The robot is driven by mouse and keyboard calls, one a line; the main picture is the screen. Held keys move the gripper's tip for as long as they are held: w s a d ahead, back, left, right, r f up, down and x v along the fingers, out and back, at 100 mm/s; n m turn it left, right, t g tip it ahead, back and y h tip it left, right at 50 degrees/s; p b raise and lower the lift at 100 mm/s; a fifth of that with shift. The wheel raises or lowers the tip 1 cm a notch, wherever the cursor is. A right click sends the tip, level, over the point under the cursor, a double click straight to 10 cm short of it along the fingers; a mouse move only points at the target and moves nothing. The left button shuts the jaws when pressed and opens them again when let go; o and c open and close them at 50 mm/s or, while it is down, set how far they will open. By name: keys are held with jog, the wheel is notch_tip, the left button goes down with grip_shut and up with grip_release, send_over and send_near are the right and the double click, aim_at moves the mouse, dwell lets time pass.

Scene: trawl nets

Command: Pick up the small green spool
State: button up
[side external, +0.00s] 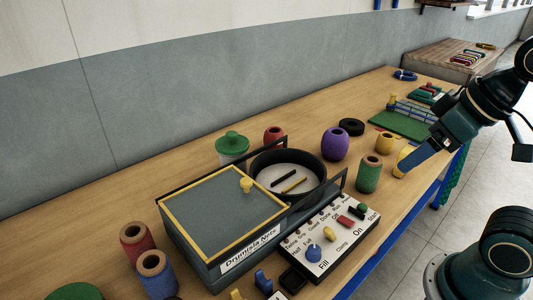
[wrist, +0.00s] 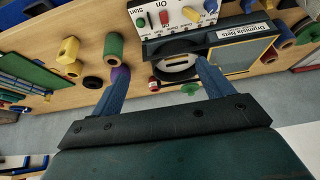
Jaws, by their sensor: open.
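The small green spool (side external: 369,176) stands upright on the wooden bench, right of the black round pan in the side view. In the wrist view the green spool (wrist: 113,46) is just beyond the tip of the left-hand finger, not between the fingers. My gripper (wrist: 160,68) is open, with two blue fingers spread and nothing between them. In the side view my gripper (side external: 403,168) is at the bench's front edge, to the right of the spool and apart from it. One finger hides the other there.
A yellow spool (side external: 384,142) and a purple spool (side external: 335,144) stand close to the green one. A yellow piece (side external: 404,158) is beside my gripper. The black pan (side external: 312,201) and control panel (side external: 330,240) lie left. A green-lidded jar (side external: 232,146) stands behind.

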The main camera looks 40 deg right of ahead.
dwell(0.3)
jog(key=w+d+f+n+g, duration=0.2)
jog(key=w+d+f+n, duration=0.1)
jog(key=w+d+n, duration=0.4)
jog(key=w+d+f+n+g, duration=0.3)
jog(key=w+d+f+n, duration=0.1)
jog(key=w+d+n, duration=0.3)
jog(key=d+n, duration=0.2)
jog(key=n, duration=0.2)
jog(key=shift+w+n+g, duration=0.3)
jog(key=shift+f, duration=0.2)
send_over(369, 174)
jog(key=d, duration=0.3)
notch_tip(369, 174, down, 8)
jog(key=shift+w+a+f, duration=0.15)
jog(key=shift+w+f, duration=0.05)
jog(key=shift+w, duration=0.25)
